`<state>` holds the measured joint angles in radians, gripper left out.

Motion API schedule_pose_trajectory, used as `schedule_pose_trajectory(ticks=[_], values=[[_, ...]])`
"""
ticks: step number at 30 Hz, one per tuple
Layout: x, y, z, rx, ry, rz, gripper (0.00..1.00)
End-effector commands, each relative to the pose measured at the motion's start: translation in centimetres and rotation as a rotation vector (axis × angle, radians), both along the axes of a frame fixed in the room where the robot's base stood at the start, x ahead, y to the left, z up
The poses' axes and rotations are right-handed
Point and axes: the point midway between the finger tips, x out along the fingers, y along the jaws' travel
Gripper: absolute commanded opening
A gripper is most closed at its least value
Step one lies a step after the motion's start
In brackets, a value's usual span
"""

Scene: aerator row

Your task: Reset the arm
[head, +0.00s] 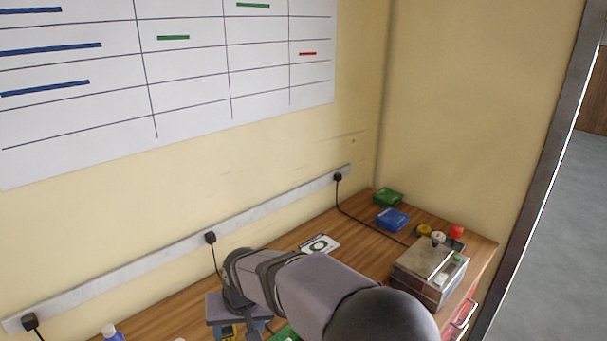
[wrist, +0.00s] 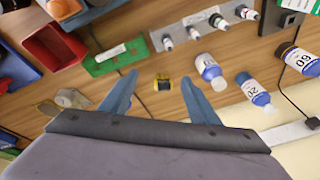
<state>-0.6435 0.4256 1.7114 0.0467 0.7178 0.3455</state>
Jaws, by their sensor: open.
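My gripper (wrist: 158,76) is open, with two blue fingers spread apart and nothing held between them in the wrist view. A small yellow and black object (wrist: 162,82) shows beyond the gap between the fingertips, on the wooden bench. In the head view my arm reaches across the lower middle over the bench (head: 368,262). The arm hides part of the bench there, and the fingers cannot be made out clearly in that view.
The head view shows a metal-topped box (head: 430,270), a blue bin (head: 392,219) and a green bin (head: 388,197) at right.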

Motion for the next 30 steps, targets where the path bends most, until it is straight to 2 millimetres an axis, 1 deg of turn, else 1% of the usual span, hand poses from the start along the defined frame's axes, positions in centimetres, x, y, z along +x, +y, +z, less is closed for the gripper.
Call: schedule_pose_trajectory(ticks=[1,4,6,8,14,17,18,20,21,24,27,30], values=[[-0.9,-1.1,0.7,0.024,0.04,-0.032,0.56],[-2.9,-2.5,1.2,0.078,0.115,-0.085,0.56],[-4.1,-3.8,1.5,0.113,0.161,-0.125,0.56],[-4.8,-5.5,1.3,0.12,0.179,-0.151,0.56],[-6.2,-12.6,-0.2,0.057,0.18,-0.192,0.56],[-7.6,-16.7,-1.1,0.013,0.182,-0.213,0.56],[-8.3,-18.4,-1.5,-0.006,0.184,-0.223,0.56],[-9.7,-21.2,-2.2,-0.037,0.189,-0.237,0.56],[-10.8,-22.9,-2.7,-0.057,0.195,-0.245,0.56],[-13.5,-26.5,-3.8,-0.103,0.21,-0.261,0.56],[-15.6,-28.8,-4.5,-0.134,0.223,-0.269,0.56],[-17.0,-30.1,-5.0,-0.156,0.232,-0.271,0.56]])
